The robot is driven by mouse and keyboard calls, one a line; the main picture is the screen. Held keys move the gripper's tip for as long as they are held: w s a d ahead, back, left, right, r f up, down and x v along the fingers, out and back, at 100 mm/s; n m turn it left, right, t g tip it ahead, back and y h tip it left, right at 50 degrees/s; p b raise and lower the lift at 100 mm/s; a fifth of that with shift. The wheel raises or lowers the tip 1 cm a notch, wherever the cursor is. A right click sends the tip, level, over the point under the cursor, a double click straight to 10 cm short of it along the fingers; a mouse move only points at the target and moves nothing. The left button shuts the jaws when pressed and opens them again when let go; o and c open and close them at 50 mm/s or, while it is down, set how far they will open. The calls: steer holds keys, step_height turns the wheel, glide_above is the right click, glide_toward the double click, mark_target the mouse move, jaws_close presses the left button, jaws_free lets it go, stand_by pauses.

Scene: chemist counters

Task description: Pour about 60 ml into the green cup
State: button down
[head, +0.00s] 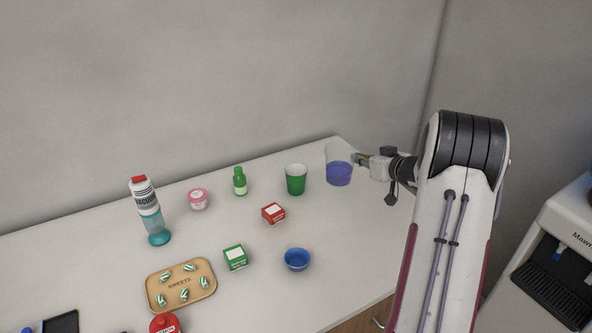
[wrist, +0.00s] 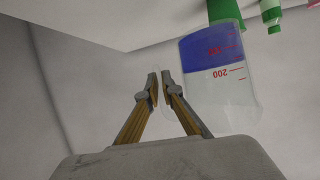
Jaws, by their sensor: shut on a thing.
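The green cup (head: 296,182) stands upright on the white counter, left of the clear beaker. The clear beaker (head: 339,165) holds blue-violet liquid in its lower part and looks upright. In the wrist view the beaker (wrist: 225,75) appears upside down, with red marks and a "200". My gripper (head: 358,158) comes from the right. In the wrist view my gripper (wrist: 159,82) is shut on a thin clear part beside the beaker's body, which looks like its handle. I cannot tell whether the beaker's base touches the counter. The green cup's inside is hidden.
A red box (head: 273,213), a green bottle (head: 240,182) and a blue bowl (head: 297,259) stand near the cup. The counter (head: 350,235) is clear at right.

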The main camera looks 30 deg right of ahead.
steer(key=shift+w+d+f+n+y, duration=0.3)
steer(key=shift+w+d+f, duration=0.65)
steer(key=shift+w, duration=1.15)
steer(key=shift+w+d+f+n+y, duration=0.35)
steer(key=shift+w+d+f, duration=0.55)
steer(key=shift+w, duration=1.2)
steer(key=shift+w+d+f+n+y, duration=0.15)
steer(key=shift+w+d+f+y, duration=0.7)
steer(key=shift+w, duration=1.25)
steer(key=shift+w+d+f+h, duration=0.15)
steer(key=shift+w+d+f, duration=0.25)
steer(key=shift+w+f, duration=0.25)
steer(key=shift+w+d+f+h, duration=0.15)
steer(key=shift+w+d+f, duration=0.2)
steer(key=shift+w+f, duration=0.3)
